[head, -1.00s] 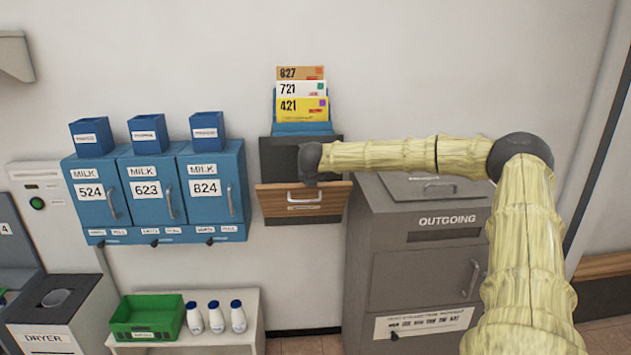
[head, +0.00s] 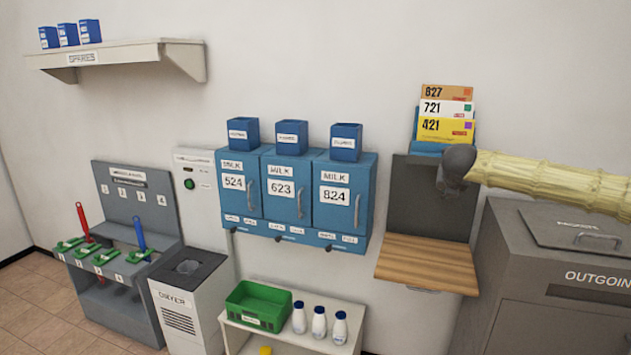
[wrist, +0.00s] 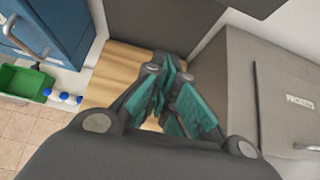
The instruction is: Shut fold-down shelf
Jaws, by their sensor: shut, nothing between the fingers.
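The fold-down shelf (head: 428,264) is a wooden board on the wall, hinged below a dark back panel (head: 425,205). It is folded down, with its wooden top face showing and a handle at its front edge. My gripper (head: 451,185) is in front of the upper right of the back panel, above the board. In the wrist view, its teal fingers (wrist: 170,92) are together and empty. The wooden board (wrist: 122,72) shows beyond and left of them, partly hidden by the fingers. I cannot tell whether they touch anything.
Blue milk lockers (head: 295,200) hang left of the shelf. A blue holder (head: 430,148) with numbered envelopes (head: 446,112) is above it. A grey outgoing box (head: 540,300) stands close on the right. A low white stand with a green crate (head: 258,306) and bottles (head: 319,323) is below left.

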